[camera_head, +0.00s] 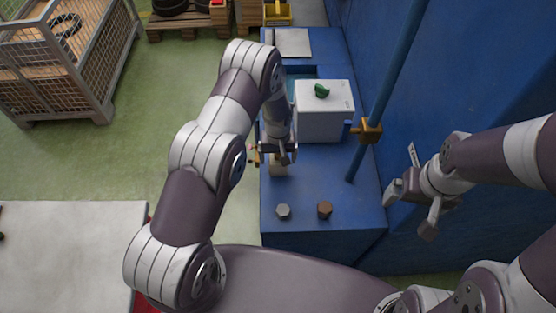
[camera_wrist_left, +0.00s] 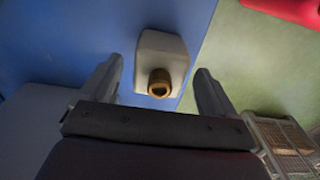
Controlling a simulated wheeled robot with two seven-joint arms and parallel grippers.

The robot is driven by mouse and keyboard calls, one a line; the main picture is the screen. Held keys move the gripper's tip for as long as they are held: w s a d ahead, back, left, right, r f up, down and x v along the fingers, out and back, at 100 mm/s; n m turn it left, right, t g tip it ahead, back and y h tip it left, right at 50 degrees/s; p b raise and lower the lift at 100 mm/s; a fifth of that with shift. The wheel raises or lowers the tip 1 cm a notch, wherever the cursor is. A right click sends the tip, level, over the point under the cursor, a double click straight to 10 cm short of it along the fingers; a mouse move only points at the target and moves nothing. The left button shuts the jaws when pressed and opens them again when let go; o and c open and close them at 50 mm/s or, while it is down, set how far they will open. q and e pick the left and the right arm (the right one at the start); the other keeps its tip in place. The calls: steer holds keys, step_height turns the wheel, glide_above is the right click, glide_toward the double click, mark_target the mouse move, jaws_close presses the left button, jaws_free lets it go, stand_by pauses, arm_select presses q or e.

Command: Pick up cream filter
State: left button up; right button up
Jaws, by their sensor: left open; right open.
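The cream filter (camera_wrist_left: 162,58) is a cream block with a brass-coloured round fitting on its near end. In the left wrist view it lies between and just beyond the fingers of my left gripper (camera_wrist_left: 160,88), which is open. In the head view the cream filter (camera_head: 278,168) stands on the blue bench near its left edge, partly hidden by my left gripper (camera_head: 278,157) above it. I cannot tell whether the fingers touch it. My right gripper (camera_head: 411,212) is open and empty, to the right of the bench.
On the blue bench (camera_head: 310,185) stand a grey hexagonal piece (camera_head: 283,211), a brown one (camera_head: 324,210) and a white box (camera_head: 324,118) with a green object (camera_head: 321,91) on top. A blue pole (camera_head: 388,85) with an orange clamp (camera_head: 370,130) rises at the right. A wire crate (camera_head: 85,75) stands at the left.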

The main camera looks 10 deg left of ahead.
mark_target(278, 161)
arm_select(q)
step_height(278, 161, down, 4)
steer(key=shift+r+p, duration=0.25)
steer(key=shift+p, duration=0.1)
steer(key=c, duration=1.2)
steer(key=shift+o, duration=0.2)
steer(key=shift+w+r, duration=0.1)
steer(key=shift+r, duration=0.05)
